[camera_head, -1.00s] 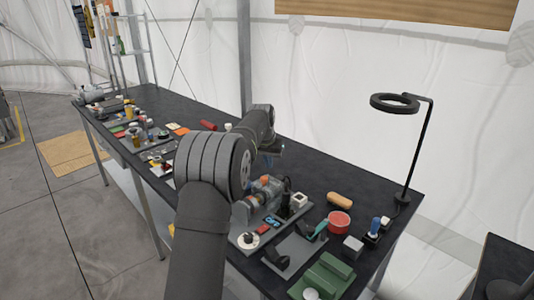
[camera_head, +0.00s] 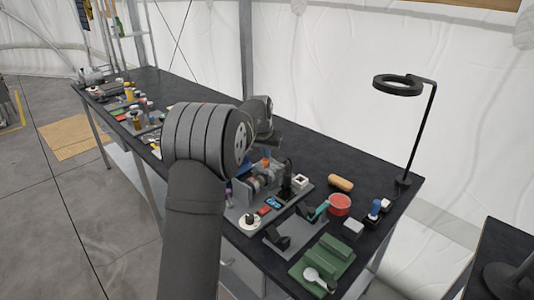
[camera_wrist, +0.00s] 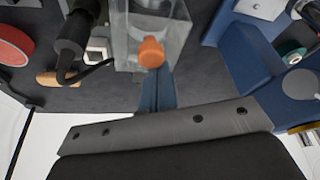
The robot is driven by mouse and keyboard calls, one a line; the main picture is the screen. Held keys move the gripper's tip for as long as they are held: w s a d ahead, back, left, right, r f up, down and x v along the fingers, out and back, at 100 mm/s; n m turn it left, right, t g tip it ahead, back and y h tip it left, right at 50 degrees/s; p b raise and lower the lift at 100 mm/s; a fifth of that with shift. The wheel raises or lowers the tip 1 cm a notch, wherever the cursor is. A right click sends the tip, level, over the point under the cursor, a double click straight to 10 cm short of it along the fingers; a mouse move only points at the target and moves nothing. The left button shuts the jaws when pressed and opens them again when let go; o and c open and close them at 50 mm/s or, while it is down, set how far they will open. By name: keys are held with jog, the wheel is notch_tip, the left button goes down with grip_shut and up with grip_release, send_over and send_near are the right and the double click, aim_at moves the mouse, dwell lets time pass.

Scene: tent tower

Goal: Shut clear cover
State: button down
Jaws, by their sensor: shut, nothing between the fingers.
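The clear cover (camera_wrist: 178,38) is a see-through box in the wrist view, with an orange knob (camera_wrist: 151,53) on its near face. Grey parts show through it. In the head view the orange knob (camera_head: 266,161) shows small on the grey machine, and the cover itself is hard to make out. My gripper (camera_wrist: 155,72) is shut and empty, its blue-grey fingers just beside the knob. I cannot tell whether they touch it. In the head view my arm hides much of this area.
A black post with a cable (camera_wrist: 72,45) stands beside the cover, and blue parts (camera_wrist: 255,65) lie on its other side. A red tin (camera_head: 340,205), a green block (camera_head: 322,262) and a ring lamp (camera_head: 398,85) stand to the right.

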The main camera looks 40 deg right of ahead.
jog(key=a, duration=0.8)
jog(key=shift+a, duration=0.35)
jog(key=shift+a+f, duration=0.1)
jog(key=shift+a, duration=0.15)
jog(key=shift+f, duration=0.1)
notch_tip(320, 180, up, 10)
jog(key=d, duration=0.1)
jog(key=shift+w, duration=0.25)
